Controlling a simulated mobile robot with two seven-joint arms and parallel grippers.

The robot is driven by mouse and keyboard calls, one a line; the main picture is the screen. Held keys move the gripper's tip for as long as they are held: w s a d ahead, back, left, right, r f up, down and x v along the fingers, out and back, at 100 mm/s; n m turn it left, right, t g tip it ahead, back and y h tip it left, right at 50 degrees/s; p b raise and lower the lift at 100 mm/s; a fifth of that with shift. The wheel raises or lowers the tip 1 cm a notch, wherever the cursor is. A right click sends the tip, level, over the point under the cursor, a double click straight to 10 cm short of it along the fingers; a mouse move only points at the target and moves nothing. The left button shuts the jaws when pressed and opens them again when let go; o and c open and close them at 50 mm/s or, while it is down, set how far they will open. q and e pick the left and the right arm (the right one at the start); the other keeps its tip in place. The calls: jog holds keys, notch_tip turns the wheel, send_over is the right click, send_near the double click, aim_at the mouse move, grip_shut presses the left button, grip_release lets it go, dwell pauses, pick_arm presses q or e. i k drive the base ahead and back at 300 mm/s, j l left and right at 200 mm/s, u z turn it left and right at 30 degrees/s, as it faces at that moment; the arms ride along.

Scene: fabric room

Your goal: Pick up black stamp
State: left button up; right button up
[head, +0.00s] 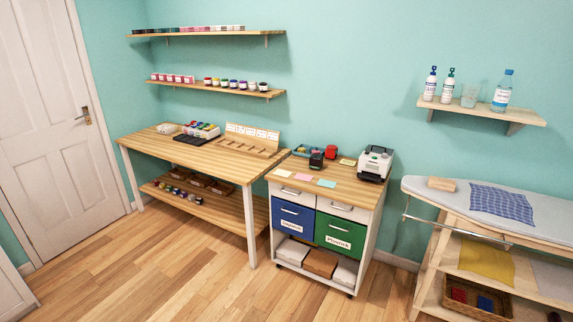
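A small black object that looks like the black stamp (316,161) stands on the wooden top of the white drawer cabinet (337,176), near its middle. It is too small to make out its details. A dark tray (302,151) with small coloured items lies just behind it, and a red item (331,152) stands behind it to the right. Neither of my grippers is in view.
A white and black machine (375,162) stands at the cabinet's right end. Coloured paper notes (303,177) lie along its front. A long wooden table (190,158) stands left, an ironing board (440,200) right. The floor (200,270) in front is clear.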

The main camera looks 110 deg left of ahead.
aim_at(316, 161)
jog(key=u, duration=3.35)
jog(key=i+u, duration=0.1)
jog(key=i+j, duration=0.05)
